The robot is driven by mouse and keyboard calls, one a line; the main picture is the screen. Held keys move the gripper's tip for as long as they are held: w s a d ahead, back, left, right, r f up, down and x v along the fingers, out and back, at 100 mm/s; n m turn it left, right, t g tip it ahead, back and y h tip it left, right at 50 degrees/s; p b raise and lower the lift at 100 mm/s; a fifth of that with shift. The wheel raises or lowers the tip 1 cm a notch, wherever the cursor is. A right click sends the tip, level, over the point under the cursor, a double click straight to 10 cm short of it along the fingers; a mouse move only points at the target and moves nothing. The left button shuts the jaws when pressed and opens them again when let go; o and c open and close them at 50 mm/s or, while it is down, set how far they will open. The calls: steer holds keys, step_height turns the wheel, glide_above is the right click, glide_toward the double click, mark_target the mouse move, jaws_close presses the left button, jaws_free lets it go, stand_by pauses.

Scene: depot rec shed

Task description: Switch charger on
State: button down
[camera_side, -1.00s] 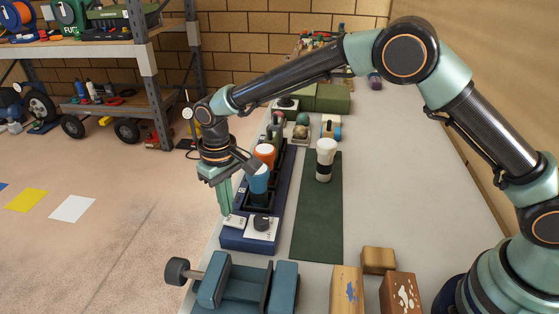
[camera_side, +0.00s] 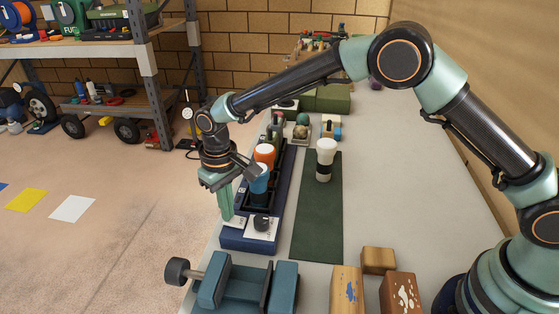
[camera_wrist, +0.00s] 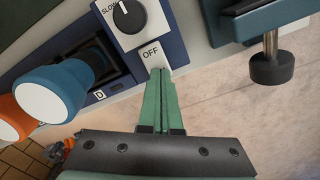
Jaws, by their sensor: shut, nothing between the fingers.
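The charger (camera_side: 248,243) is a long dark blue unit on the bench, and its body also shows in the wrist view (camera_wrist: 75,60). At its near end is a white panel with a black dial (camera_side: 262,224), marked SLOW in the wrist view (camera_wrist: 128,16). Beside the dial is a white switch face (camera_wrist: 152,54) reading OFF. My gripper (camera_side: 227,217) is shut and empty, pointing down over the switch end. In the wrist view its fingertips (camera_wrist: 162,72) lie right at the lower edge of the OFF face. I cannot tell whether they touch it.
A blue-and-white piece (camera_wrist: 50,95) and an orange one (camera_side: 265,153) stand in the charger's slots. A teal vise (camera_side: 240,285) sits close in front. A white-and-black item (camera_side: 325,160) stands on a green mat (camera_side: 316,225). Wooden blocks (camera_side: 378,260) lie at the near right.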

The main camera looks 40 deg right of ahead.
steer(key=shift+f, duration=0.25)
steer(key=shift+r, duration=3.55)
